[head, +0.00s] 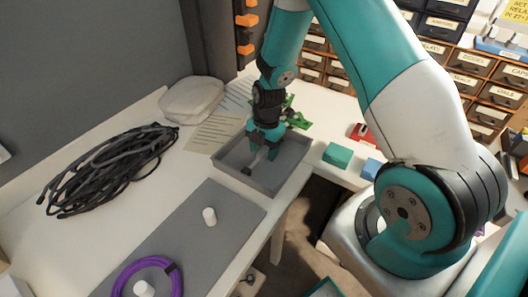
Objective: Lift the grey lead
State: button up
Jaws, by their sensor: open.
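A dark grey lead (110,170) lies in a loose, flattened coil of many loops on the white table at the left. My gripper (261,157) points down over the shallow grey tray (230,177), well to the right of the coil and apart from it. Its jaws are open. A small dark piece (247,171) shows by the fingertips in the tray; I cannot tell what it is or whether the gripper touches it.
A grey mat (180,238) bears a white peg (209,215); a purple ring-shaped lead (128,270) lies around another peg (144,289). Green (338,155) and blue (371,168) blocks sit right of the tray.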

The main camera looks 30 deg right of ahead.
aim_at(264, 150)
grip_shut()
jog(key=shift+r, duration=0.15)
notch_tip(264, 150, up, 20)
dwell(0.6)
